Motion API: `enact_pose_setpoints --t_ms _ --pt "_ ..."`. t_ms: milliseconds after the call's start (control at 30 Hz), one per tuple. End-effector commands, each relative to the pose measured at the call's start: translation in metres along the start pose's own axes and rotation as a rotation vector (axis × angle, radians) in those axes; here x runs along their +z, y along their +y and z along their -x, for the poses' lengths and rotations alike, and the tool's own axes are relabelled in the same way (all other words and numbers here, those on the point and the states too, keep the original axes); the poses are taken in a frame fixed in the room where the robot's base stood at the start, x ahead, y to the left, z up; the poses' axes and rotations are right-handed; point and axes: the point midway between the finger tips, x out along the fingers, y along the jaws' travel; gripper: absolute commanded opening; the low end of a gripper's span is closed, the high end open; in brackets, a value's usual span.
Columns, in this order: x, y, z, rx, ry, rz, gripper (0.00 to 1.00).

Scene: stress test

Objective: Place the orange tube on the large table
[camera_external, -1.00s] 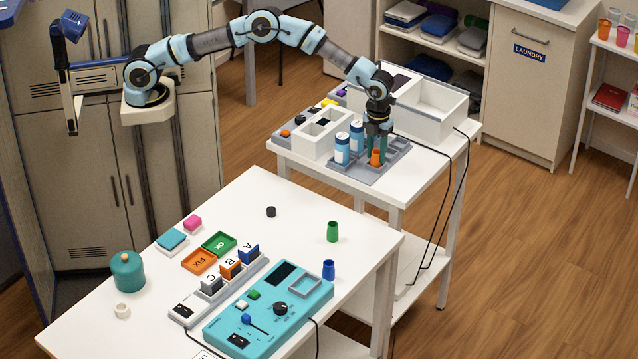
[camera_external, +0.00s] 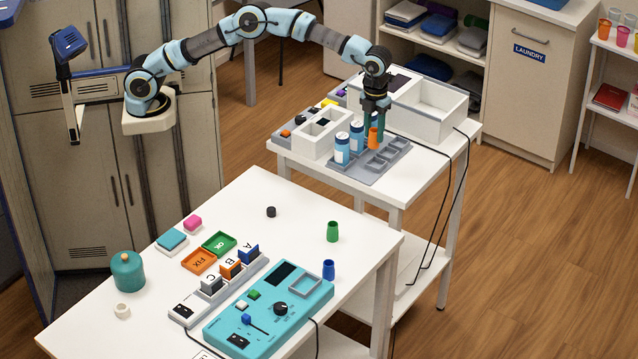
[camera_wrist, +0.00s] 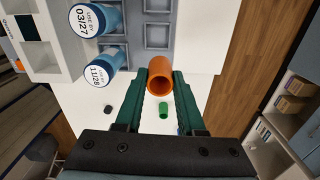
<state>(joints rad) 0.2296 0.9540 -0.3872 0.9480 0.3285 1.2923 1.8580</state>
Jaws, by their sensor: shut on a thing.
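The orange tube (camera_external: 373,139) is between the fingers of my gripper (camera_external: 375,128), a little above the grey tray (camera_external: 392,160) on the small table. In the wrist view the orange tube (camera_wrist: 160,78) sits between the two green fingertips, its open end facing the camera. My gripper (camera_wrist: 160,80) is shut on it. The large white table (camera_external: 290,205) is in the front, with a green tube (camera_external: 332,232) and a blue tube (camera_external: 328,270) near its right side. The green tube also shows in the wrist view (camera_wrist: 164,111).
Two blue-and-white bottles (camera_external: 342,149) (camera_external: 357,137) stand left of my gripper, beside a white box (camera_external: 322,131). A white bin (camera_external: 440,108) stands behind. The large table holds a teal device (camera_external: 270,305), a teal jar (camera_external: 127,272) and a black cap (camera_external: 271,212). Its upper right is mostly clear.

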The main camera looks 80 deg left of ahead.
Motion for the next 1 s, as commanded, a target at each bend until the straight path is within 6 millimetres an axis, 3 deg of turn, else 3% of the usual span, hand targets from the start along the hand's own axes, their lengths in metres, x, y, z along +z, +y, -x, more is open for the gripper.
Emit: enact_pose_setpoints --t_ms 267,400,600,800,1000 --pt "-0.133 -0.013 -0.031 0.005 -0.002 -0.262 0.0" --pt "-0.204 -0.006 -0.046 0.005 -0.003 -0.409 0.0" --pt "-0.289 0.016 -0.065 0.002 -0.003 -0.596 0.0" --pt "-0.334 0.036 -0.074 0.0 -0.001 -0.703 0.0" --pt "-0.346 0.042 -0.079 -0.001 0.0 -0.731 0.0"
